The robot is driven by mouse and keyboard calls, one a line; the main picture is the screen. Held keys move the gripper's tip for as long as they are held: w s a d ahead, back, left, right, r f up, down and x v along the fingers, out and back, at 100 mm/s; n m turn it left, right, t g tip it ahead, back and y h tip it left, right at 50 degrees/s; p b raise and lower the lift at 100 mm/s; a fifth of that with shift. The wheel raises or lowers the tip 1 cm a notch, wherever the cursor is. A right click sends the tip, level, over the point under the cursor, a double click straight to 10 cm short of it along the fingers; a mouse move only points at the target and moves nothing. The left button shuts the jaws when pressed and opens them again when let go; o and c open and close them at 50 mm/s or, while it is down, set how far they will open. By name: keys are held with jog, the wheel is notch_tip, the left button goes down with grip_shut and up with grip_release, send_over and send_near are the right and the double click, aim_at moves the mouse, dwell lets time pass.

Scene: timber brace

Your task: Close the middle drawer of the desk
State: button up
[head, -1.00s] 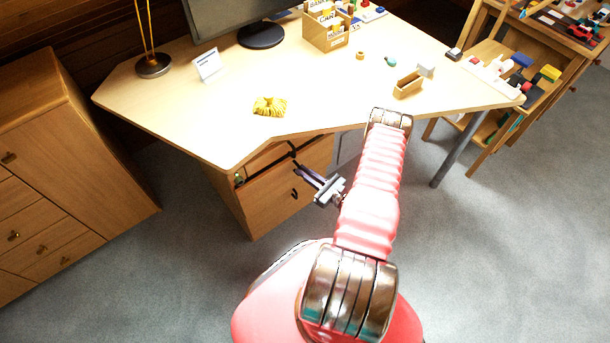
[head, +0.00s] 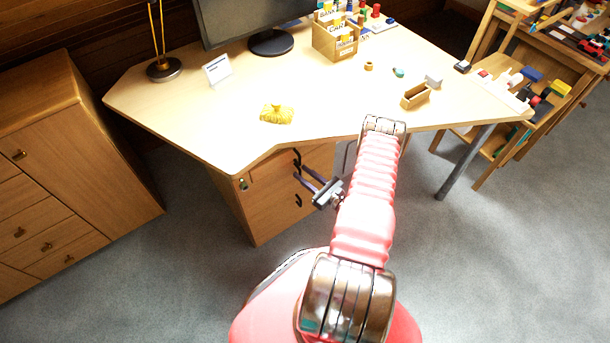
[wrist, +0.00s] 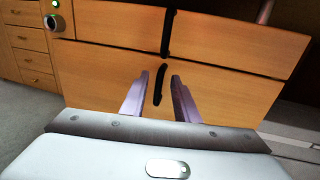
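The desk's wooden drawer unit (head: 270,205) stands under the tabletop. In the head view its drawer fronts look about in line, with no open drawer interior visible; I cannot tell whether the middle drawer is fully flush. In the wrist view, an upper drawer front (wrist: 115,25) and a lower front (wrist: 95,80) fill the picture, with dark handles (wrist: 160,85) near the middle. My gripper (head: 306,172) is at the drawer fronts. Its two fingers, also in the wrist view (wrist: 159,76), are apart, on either side of the lower handle. Contact cannot be told.
The tabletop (head: 190,110) overhangs the drawers, with a yellow cloth-like item (head: 277,114) near its front edge. A wooden cabinet (head: 75,150) stands at left and a table leg (head: 465,165) at right. The grey carpet (head: 180,270) in front is clear.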

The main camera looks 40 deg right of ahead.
jog(key=shift+s, duration=0.1)
jog(key=s+d, duration=0.1)
jog(key=s, duration=1.2)
jog(key=shift+s, duration=0.3)
dwell(0.5)
